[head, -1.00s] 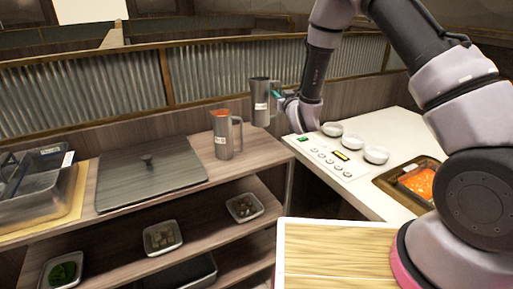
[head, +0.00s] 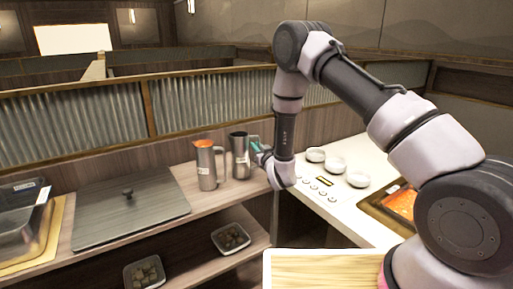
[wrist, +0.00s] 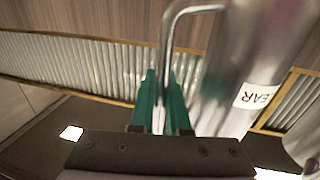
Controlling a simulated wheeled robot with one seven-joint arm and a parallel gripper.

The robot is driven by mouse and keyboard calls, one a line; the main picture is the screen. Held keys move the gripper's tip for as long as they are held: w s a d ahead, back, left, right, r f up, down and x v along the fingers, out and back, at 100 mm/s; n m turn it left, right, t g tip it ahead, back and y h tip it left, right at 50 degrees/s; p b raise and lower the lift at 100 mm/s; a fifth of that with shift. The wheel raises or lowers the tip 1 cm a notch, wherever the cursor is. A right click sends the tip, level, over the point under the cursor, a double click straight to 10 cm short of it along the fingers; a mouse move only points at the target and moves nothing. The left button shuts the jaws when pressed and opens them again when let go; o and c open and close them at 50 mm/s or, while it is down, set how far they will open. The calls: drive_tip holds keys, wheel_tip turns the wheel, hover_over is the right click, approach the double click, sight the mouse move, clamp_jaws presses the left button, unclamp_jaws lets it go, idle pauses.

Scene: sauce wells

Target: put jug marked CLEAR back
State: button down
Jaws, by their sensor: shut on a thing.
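The metal jug marked CLEAR (head: 239,158) is upright in the head view, at the back of the wooden counter. It fills the right of the wrist view (wrist: 245,60), where its label shows "EAR" and the rest is out of sight. My gripper (head: 259,151) is at its right side. In the wrist view my gripper's green fingers (wrist: 161,88) are shut on the jug's handle (wrist: 167,45). The jug's base is at or very near the counter top; I cannot tell if it touches.
A second metal jug with orange contents (head: 207,168) stands just left of it. A dark lidded board (head: 125,215) lies further left. A white counter (head: 345,205) with small white bowls (head: 359,180) is at the right. A low corrugated partition (head: 205,100) runs behind.

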drive_tip(key=shift+f, duration=0.1)
drive_tip(key=c, duration=0.9)
unclamp_jaws()
